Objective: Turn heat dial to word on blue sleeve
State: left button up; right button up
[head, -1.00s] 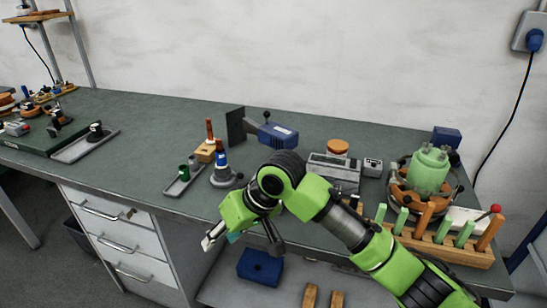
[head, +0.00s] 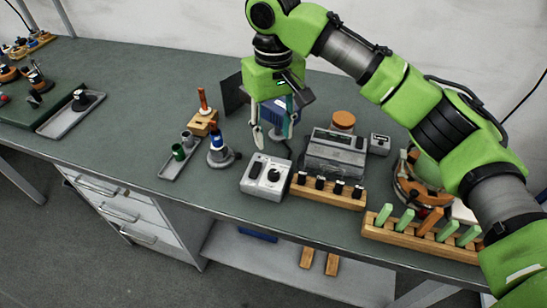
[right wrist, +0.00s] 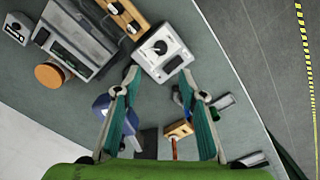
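The heat dial (head: 273,174) is a dark round knob on a white control box (head: 251,187) near the bench's front edge; both show at the top of the right wrist view, dial (right wrist: 160,47) and box (right wrist: 176,50). A blue sleeve (head: 216,141) sits on an upright tool in a grey stand, left of the box; any word on it is too small to read. My right gripper (head: 272,134) points down above the bench behind the box. Its fingers (right wrist: 163,115) are wide apart and empty, not touching the dial. My left gripper is out of view.
A grey device (head: 335,152) stands behind a wooden rack (head: 327,194) of black knobs, right of the box. A blue block (head: 279,117) is behind my fingers. A small tray with cups (head: 175,165) lies left. The bench's left-middle is clear.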

aim_at(274, 172)
jog(key=f, duration=0.6)
jog(key=f+p, duration=0.1)
jog(key=f, duration=0.4)
jog(key=shift+s+f+p, duration=0.2)
jog(key=shift+f+p, duration=0.1)
jog(key=shift+f, duration=0.1)
jog(key=shift+w+f, duration=0.1)
jog(key=shift+f, duration=0.4)
jog(key=shift+r, duration=0.1)
grip_shut()
